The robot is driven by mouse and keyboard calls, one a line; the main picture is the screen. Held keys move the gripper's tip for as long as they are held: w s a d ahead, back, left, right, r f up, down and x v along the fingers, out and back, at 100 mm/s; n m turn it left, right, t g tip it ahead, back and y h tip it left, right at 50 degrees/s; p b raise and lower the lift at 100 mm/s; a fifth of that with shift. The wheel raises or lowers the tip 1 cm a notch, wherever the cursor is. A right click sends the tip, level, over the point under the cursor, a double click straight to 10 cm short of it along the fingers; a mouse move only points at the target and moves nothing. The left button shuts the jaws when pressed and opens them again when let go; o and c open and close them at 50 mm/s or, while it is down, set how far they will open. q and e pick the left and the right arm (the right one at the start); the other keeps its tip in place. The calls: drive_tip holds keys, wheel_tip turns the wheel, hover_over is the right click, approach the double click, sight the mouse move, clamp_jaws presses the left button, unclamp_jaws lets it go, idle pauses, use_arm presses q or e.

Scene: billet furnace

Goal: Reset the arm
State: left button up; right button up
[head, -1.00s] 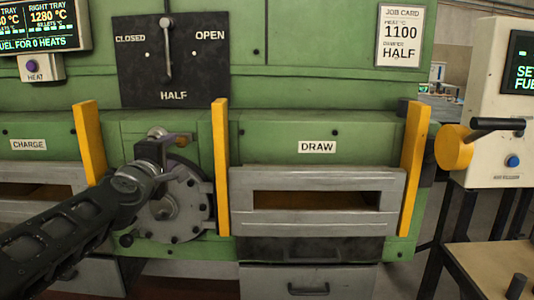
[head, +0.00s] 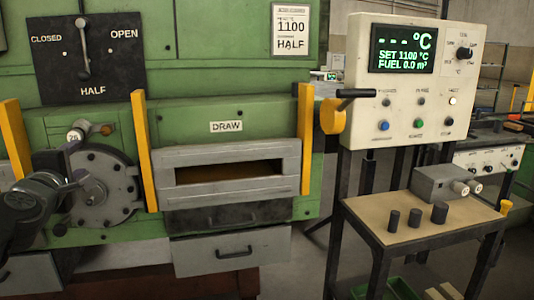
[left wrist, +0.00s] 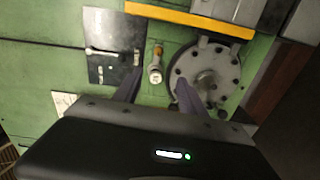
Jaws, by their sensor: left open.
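My left arm comes in at the left edge of the head view. Its gripper (head: 72,168) is in front of the left side of a round grey bolted cover (head: 103,188) on the green furnace. In the left wrist view the two dark fingers (left wrist: 158,92) are apart with nothing between them. The bolted cover (left wrist: 208,70) shows beyond the right finger, and a small round gauge-like fitting (left wrist: 155,72) shows between and beyond the fingers. I cannot tell whether a finger touches the cover. My right gripper is not in view.
Yellow upright bars (head: 143,150) flank the DRAW opening (head: 230,172).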

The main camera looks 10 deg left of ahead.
use_arm(q)
drive_tip(key=w+d+f+m+g+h, duration=0.1)
drive_tip(key=w+d+f+m, duration=0.15)
drive_tip(key=f, duration=0.55)
drive_tip(key=w+d+f+m+g+h+p, duration=0.1)
drive_tip(key=d+f+m, duration=0.3)
drive_tip(key=f, duration=0.4)
drive_tip(key=w+d+f+m+g+h, duration=0.1)
drive_tip(key=w+d+f+m, duration=0.2)
drive_tip(key=f, duration=0.5)
drive_tip(key=s+d+f+m+g+h+p, duration=0.1)
drive_tip(key=s+d+f+m+g+h, duration=0.15)
drive_tip(key=d+f, duration=0.45)
drive_tip(key=s+d+f+m+g+h+p, duration=0.1)
drive_tip(key=s+d+f+m+g, duration=0.2)
drive_tip(key=f, duration=0.8)
drive_tip(key=s+d+f+m+g+h+p, duration=0.1)
drive_tip(key=s+d+f+m+g+h, duration=0.15)
drive_tip(key=s+d+f, duration=0.95)
drive_tip(key=s+d+f+m+g+p, duration=0.1)
drive_tip(key=s+d+f+g, duration=0.1)
drive_tip(key=s, duration=0.6)
drive_tip(key=s+d+f+m+g+h+p, duration=0.1)
drive_tip(key=s+d+f+g, duration=0.2)
drive_tip(key=s, duration=0.6)
drive_tip(key=x, duration=0.4)
drive_tip(key=shift+d, duration=0.45)
drive_tip(key=shift+r, duration=0.1)
